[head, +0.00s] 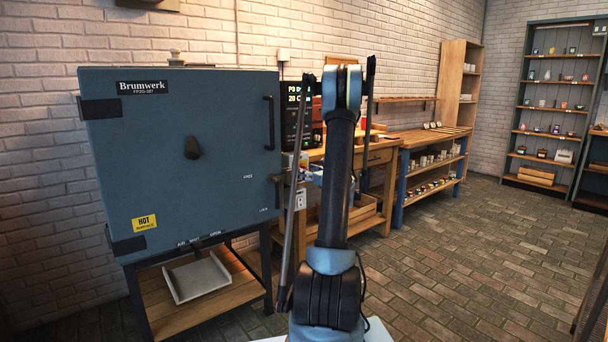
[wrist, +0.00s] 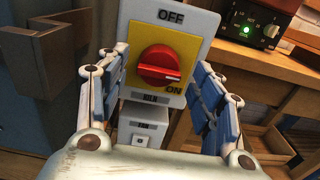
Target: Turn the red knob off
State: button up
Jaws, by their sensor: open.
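The red knob (wrist: 160,65) sits on a yellow square plate on a grey switch box (wrist: 191,30) in the wrist view. OFF is printed above it and ON at the lower right. The white line on the knob points right and slightly down, toward ON. A KILN label is under the plate. My gripper (wrist: 161,68) is open, with one blue-padded finger on each side of the knob. Gaps show between the fingers and the knob. In the head view my arm hides most of this spot.
A large blue kiln (head: 190,140) stands at the left, with a latch near the switch box. A black device with a green light (wrist: 247,20) stands on the wooden bench behind. The brick floor at the right is clear.

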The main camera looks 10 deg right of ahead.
jog(key=shift+x, duration=1.1)
jog(key=c, duration=1)
jog(key=shift+n, duration=0.3)
jog(key=shift+s+a+f+n, duration=0.1)
jog(key=shift+n, duration=2.75)
jog(key=shift+s+a+f+n, duration=0.1)
jog(key=shift+a+n, duration=0.05)
jog(key=shift+n, duration=2.75)
jog(key=shift+a+f+n, duration=0.1)
jog(key=shift+n, duration=2.75)
